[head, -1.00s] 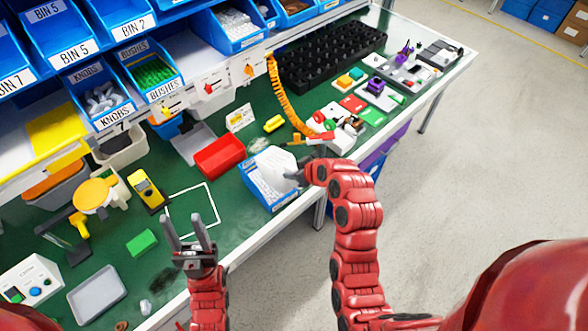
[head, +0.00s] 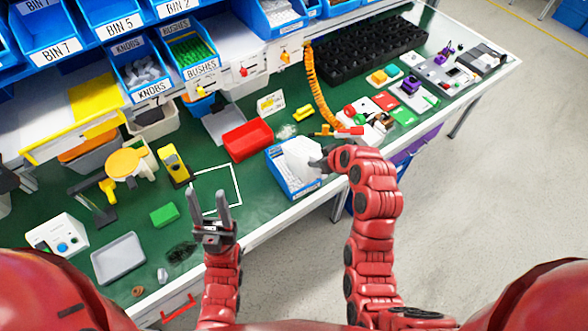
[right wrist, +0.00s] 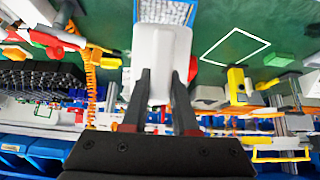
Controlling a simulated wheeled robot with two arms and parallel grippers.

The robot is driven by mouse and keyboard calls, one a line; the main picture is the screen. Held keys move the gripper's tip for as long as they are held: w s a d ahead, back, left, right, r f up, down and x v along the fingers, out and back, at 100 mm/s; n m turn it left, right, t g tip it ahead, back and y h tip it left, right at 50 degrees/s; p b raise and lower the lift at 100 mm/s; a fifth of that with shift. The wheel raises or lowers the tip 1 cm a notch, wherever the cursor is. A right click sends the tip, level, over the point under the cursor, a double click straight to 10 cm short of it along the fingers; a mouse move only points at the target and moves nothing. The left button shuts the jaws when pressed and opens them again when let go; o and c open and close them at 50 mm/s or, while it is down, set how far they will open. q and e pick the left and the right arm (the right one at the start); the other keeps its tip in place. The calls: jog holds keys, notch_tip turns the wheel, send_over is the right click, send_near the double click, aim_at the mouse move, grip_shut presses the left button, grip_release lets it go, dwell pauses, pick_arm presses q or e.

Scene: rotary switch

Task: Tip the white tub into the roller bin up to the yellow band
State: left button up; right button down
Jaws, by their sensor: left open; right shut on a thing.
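The white tub (head: 301,158) is in the grip of my right gripper (head: 318,163), at the right side of the blue roller bin (head: 306,189). The tub looks tilted over the bin; its mouth and contents are hidden. In the right wrist view the fingers (right wrist: 160,98) are shut on the tub (right wrist: 161,50), and the bin with small pale pieces (right wrist: 165,11) shows beyond it. I cannot make out a yellow band in the bin. My left gripper (head: 209,208) is open and empty, left of the bin near the table's front edge.
A red bin (head: 248,140) stands behind and left of the roller bin. A white outlined square (head: 238,184) on the green mat is empty. An orange coiled cord (head: 316,90) hangs behind. A yellow device (head: 174,163) and green block (head: 164,215) lie to the left.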

jog(key=shift+w+r, duration=0.1)
jog(key=shift+r, duration=0.25)
jog(key=shift+a+r, duration=0.1)
jog(key=shift+w+a+r+g+h+p, duration=0.1)
jog(key=shift+w+r+g+h+p, duration=0.15)
jog(key=shift+r+g+h+p, duration=0.25)
dwell(0.3)
jog(key=shift+w+a+r+g, duration=0.25)
jog(key=shift+r+g, duration=0.25)
jog(key=shift+r, duration=0.1)
dwell(0.3)
